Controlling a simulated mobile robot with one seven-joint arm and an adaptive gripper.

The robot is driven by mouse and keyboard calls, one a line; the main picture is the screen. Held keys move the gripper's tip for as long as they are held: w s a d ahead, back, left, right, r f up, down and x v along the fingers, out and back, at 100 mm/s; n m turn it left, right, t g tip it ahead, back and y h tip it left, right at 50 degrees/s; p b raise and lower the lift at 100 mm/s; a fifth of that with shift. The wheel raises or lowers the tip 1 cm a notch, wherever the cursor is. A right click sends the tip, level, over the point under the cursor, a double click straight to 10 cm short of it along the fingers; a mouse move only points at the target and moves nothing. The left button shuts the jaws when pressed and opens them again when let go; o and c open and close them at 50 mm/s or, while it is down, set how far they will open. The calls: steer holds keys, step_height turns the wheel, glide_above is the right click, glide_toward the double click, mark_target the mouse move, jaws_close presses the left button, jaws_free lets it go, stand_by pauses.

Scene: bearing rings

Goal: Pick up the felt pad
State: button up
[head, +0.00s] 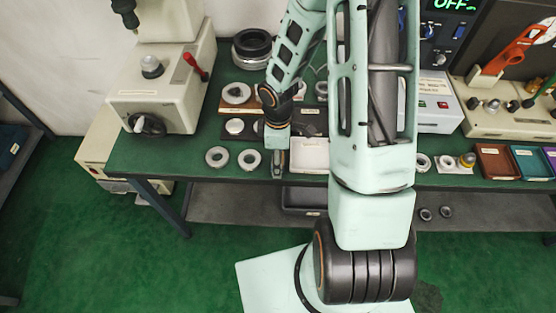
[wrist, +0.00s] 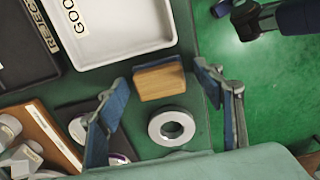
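The felt pad appears to be the block (wrist: 158,81) with a tan, wood-like top and dark grey-blue sides, lying on the green bench top near its edge in the wrist view. My gripper (wrist: 161,76) is open, with one blue-padded finger on each side of the block. Gaps show between the block and both fingers, and nothing is held. In the head view my gripper (head: 278,160) points down at the front edge of the bench, and I cannot make out the block there.
A metal ring (wrist: 172,127) lies close to the block. A white tray labelled GOOD (wrist: 118,44) and a black REJECT tray (wrist: 25,65) lie beside it. Two rings (head: 216,157) (head: 249,160) lie left of my gripper. Machines and small coloured bins (head: 493,163) line the bench.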

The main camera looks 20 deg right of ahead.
steer(key=c, duration=1.1)
steer(key=shift+o, duration=0.2)
steer(key=shift+r, duration=0.1)
